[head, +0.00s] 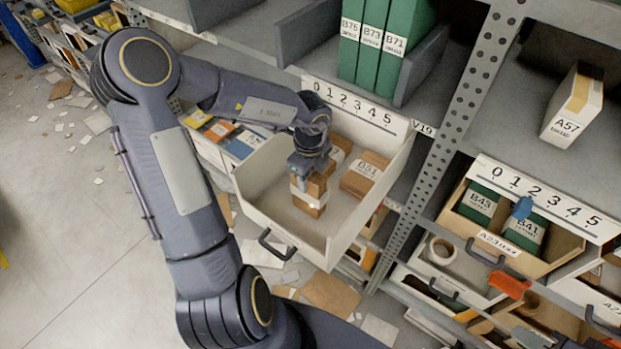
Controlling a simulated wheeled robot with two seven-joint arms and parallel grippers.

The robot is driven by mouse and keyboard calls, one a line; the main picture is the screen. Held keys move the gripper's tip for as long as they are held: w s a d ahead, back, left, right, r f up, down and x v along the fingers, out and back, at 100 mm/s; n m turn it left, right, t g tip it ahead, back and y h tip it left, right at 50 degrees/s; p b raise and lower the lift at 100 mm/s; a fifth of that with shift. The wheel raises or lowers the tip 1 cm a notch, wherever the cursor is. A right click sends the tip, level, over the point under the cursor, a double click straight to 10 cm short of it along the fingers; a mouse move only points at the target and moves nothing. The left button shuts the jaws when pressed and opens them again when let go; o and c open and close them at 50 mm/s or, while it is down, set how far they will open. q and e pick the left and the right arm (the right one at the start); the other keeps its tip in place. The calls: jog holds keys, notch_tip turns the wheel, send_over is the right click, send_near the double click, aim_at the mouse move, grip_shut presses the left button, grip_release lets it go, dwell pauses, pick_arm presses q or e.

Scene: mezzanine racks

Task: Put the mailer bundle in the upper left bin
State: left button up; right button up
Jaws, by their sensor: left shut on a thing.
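The mailer bundle (309,207) is a brown block with a white paper band. My left gripper (302,180) is shut on it from above and holds it upright, within the walls of a pulled-out white bin (334,240). Whether the bundle touches the bin floor is hard to tell. This bin is at the upper left of the racks, below a 0 to 5 number strip, with a dark handle on its front. Another brown bundle marked B51 (364,174) lies in it to the right, and one more is partly hidden behind my wrist. My right gripper is not in view.
Green binders (372,40) stand on the shelf above the bin. A perforated rack post (440,135) rises at its right. More bins hold green boxes (526,231) and a tape roll (441,251). Scraps litter the floor (85,230).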

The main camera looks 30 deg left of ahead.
pick_arm(q)
jog(key=shift+f, duration=0.7)
jog(key=o, duration=1.3)
jog(key=shift+f, duration=0.1)
